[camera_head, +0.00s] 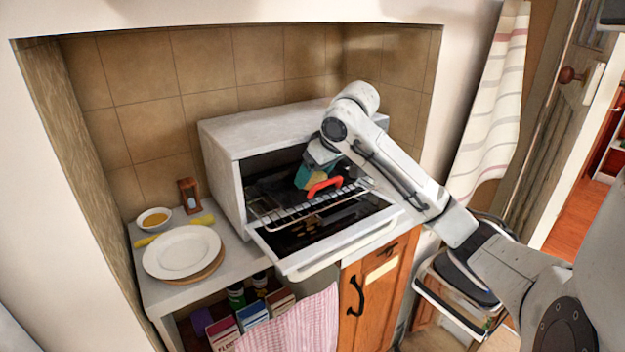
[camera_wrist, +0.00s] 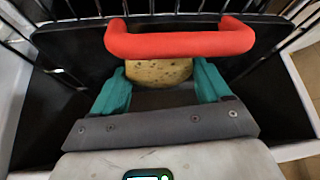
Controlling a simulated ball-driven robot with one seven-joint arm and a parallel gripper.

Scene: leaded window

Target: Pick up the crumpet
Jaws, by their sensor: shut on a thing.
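The crumpet (camera_wrist: 158,72) is a pale golden, speckled round thing, seen between the teal fingers of my gripper (camera_wrist: 160,84) in the wrist view. My gripper is shut on it.
The oven's glass door (camera_head: 330,240) hangs down open below my arm. A white plate (camera_head: 182,252) on a round board, a bowl (camera_head: 154,219) and a small hourglass (camera_head: 189,195) stand left of the oven. A pink striped towel (camera_head: 295,325) hangs below.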

